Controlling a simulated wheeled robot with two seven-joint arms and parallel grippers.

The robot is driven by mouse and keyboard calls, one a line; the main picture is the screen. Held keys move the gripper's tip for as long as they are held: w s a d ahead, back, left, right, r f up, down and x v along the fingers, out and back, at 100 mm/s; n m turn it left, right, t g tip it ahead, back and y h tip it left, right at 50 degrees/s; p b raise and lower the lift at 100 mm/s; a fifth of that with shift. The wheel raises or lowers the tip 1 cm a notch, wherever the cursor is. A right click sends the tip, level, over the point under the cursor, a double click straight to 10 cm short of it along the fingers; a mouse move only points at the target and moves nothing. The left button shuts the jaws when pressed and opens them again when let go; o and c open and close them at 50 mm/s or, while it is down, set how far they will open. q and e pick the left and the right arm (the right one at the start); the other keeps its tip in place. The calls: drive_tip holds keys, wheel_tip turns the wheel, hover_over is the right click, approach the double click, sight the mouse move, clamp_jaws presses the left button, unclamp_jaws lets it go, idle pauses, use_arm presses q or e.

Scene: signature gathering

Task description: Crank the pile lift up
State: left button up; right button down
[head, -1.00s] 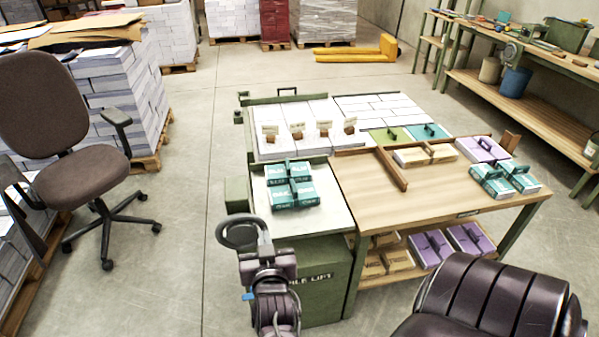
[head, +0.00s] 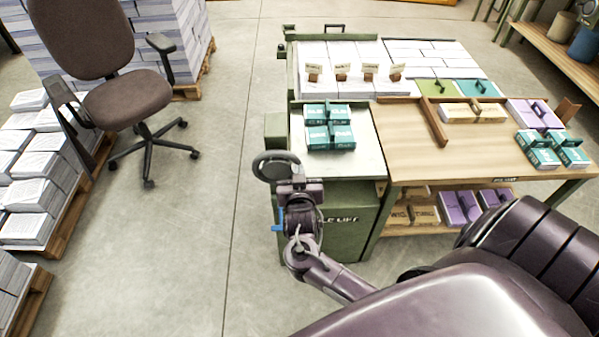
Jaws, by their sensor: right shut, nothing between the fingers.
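The pile lift is a green cabinet (head: 345,240) with a partly covered label on its front. A dark crank wheel (head: 276,167) stands at its front left corner. The lift's pale top (head: 366,165) carries stacked teal packs (head: 329,126). My right gripper (head: 296,186) is right at the lower right side of the wheel, in front of the cabinet. It is shut with nothing held. Whether it touches the wheel I cannot tell. My left gripper is not in view.
A wooden worktable (head: 480,150) with packs and a divider adjoins the lift on the right. An office chair (head: 125,100) and paper stacks (head: 35,185) on pallets stand to the left. Bare floor (head: 200,250) lies between them and the lift.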

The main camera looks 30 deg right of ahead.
drive_tip(key=shift+f, duration=0.4)
drive_tip(key=shift+s+d+f+m+b, duration=0.15)
drive_tip(key=shift+f+m+b, duration=0.15)
drive_tip(key=shift+f, duration=0.05)
drive_tip(key=shift+s+d+f+m+b, duration=0.15)
drive_tip(key=shift+f+m+b, duration=0.1)
drive_tip(key=shift+f+m, duration=0.1)
drive_tip(key=shift+d+f, duration=0.1)
drive_tip(key=shift+f, duration=0.05)
